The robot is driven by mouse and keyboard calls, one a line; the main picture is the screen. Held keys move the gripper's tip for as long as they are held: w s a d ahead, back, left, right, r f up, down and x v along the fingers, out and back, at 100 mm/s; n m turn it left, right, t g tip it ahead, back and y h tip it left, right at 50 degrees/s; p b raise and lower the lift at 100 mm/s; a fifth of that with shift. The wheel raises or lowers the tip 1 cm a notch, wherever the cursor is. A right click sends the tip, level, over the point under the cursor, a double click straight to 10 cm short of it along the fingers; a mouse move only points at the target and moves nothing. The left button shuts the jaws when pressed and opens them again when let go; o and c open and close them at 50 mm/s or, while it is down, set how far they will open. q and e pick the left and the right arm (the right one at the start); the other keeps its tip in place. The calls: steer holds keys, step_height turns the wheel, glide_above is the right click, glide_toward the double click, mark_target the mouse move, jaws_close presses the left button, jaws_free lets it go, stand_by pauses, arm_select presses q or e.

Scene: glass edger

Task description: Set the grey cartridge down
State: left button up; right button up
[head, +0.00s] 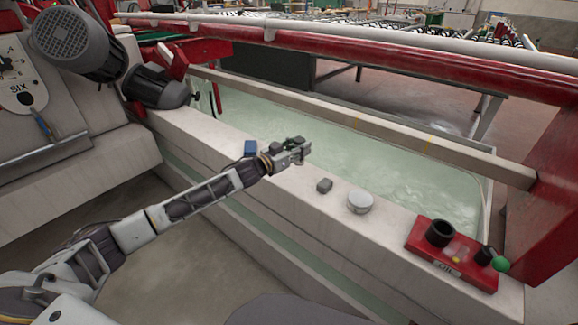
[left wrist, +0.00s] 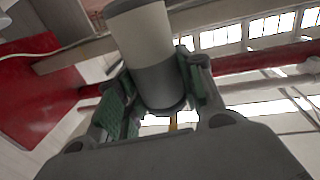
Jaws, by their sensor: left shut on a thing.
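The grey cartridge (left wrist: 150,50) is a cylinder with a paler upper part and a darker grey lower part in the left wrist view. My left gripper (left wrist: 155,85) is shut on it, with a green-padded finger on each side of its darker part. In the head view my left gripper (head: 300,149) is over the pale ledge (head: 222,153) of the water trough, near its inner edge. The cartridge is hard to make out there, and I cannot tell its gap to the ledge. My right gripper is not in view.
A blue block (head: 250,148), a small dark grey block (head: 324,185) and a round whitish puck (head: 360,202) are on the ledge. Greenish water (head: 390,170) lies beyond.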

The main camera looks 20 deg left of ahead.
mark_target(299, 164)
arm_select(q)
steer(key=shift+f+b, duration=0.85)
steer(key=shift+f, duration=1.65)
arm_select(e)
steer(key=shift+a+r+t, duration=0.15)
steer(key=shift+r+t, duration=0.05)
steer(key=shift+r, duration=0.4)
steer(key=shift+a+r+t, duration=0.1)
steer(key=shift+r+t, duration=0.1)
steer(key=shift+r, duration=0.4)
arm_select(q)
steer(key=shift+f+b, duration=0.3)
steer(key=shift+f, duration=0.35)
steer(key=shift+f+b, duration=0.35)
steer(key=shift+f, duration=0.9)
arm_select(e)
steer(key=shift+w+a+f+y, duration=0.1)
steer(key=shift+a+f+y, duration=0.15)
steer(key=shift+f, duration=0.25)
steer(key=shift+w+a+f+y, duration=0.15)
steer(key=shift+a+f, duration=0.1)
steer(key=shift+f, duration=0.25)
arm_select(q)
steer(key=shift+f, duration=0.1)
steer(key=o, duration=1)
